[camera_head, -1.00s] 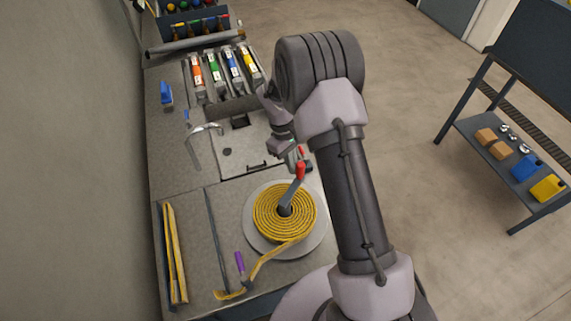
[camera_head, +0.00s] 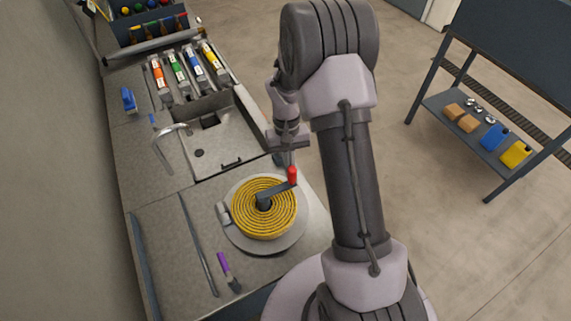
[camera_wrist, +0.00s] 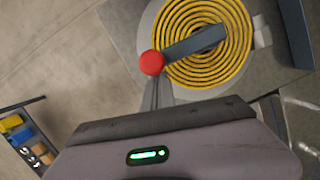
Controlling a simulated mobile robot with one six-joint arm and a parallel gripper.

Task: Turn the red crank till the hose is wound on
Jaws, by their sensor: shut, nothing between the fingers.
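The yellow hose (camera_head: 245,212) lies in a tight flat spiral on the grey round reel (camera_head: 290,238). No loose yellow length shows on the counter. A pale grey piece (camera_head: 223,212) sits at the hose's left outer edge. The dark crank arm (camera_head: 276,190) points from the hub to the upper right and ends in the red crank knob (camera_head: 292,176). My gripper (camera_head: 290,160) is just beyond the knob, shut and empty. In the wrist view the red knob (camera_wrist: 152,62) is just past my fingertips (camera_wrist: 157,82); I cannot tell whether they touch.
A sink basin (camera_head: 225,135) with a curved tap (camera_head: 170,145) is behind the reel. A purple-handled tool (camera_head: 227,268) and a dark rod (camera_head: 198,245) lie to its left. Colored-label dispensers (camera_head: 180,72) stand farther back. A shelf (camera_head: 480,140) with yellow and blue canisters stands right.

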